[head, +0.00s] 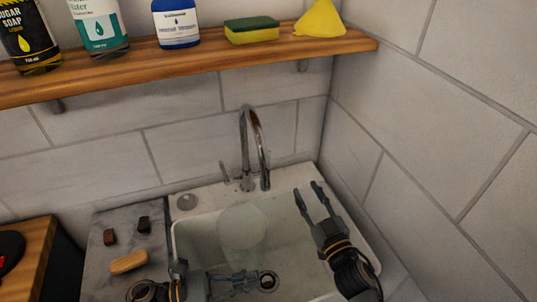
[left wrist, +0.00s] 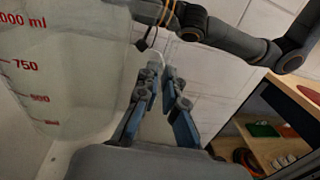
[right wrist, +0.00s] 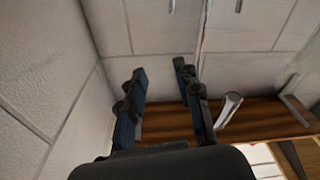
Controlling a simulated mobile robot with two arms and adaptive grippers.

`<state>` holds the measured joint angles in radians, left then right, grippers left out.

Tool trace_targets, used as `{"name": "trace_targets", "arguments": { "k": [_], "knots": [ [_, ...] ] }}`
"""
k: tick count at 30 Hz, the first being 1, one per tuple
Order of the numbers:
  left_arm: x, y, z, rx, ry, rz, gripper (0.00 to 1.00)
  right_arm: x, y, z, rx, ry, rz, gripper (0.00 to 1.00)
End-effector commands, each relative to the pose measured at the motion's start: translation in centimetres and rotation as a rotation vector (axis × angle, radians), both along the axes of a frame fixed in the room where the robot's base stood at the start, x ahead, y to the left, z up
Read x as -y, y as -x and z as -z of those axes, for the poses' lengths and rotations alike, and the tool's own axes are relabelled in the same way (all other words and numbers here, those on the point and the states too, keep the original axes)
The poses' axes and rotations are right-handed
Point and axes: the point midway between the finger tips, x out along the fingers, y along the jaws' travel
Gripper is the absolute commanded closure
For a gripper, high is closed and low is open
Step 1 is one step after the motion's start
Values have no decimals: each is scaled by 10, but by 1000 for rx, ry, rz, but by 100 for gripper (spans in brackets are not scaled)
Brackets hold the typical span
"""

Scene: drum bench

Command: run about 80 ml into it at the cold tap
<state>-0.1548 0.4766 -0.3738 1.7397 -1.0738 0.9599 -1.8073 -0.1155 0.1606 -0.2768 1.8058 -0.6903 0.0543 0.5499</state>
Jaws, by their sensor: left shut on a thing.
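A clear, see-through jug (head: 242,226) is in the white sink (head: 189,256), below and in front of the chrome tap (head: 247,150). Its red ml marks show large in the left wrist view (left wrist: 60,70). I cannot make out any water in it. A small lever (head: 224,173) stands at the left of the tap base. My left gripper (head: 256,278) is low over the sink and is shut on the jug; the exact contact is hard to see. My right gripper (head: 316,186) is open and empty over the sink's right side, to the right of the tap.
Above the tap, a wooden shelf (head: 200,57) holds several bottles, a sponge (head: 252,30) and a yellow funnel (head: 320,19). Two dark blocks (head: 143,225) and a tan bar (head: 129,262) lie left of the sink. A tiled wall (head: 440,150) stands close on the right.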

Motion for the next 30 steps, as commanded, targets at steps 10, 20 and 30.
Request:
{"name": "trace_targets", "arguments": {
  "k": [10, 20, 30],
  "knots": [
    [0, 0, -1, 1, 1, 0, 100, -39, -64, 21, -175, -226, -163, 67],
    [0, 0, -1, 1, 1, 0, 100, -39, -90, 32, -260, -297, -186, 67],
    [0, 0, -1, 1, 1, 0, 100, -64, -133, 31, -261, -302, -187, 67]
  ]
}}
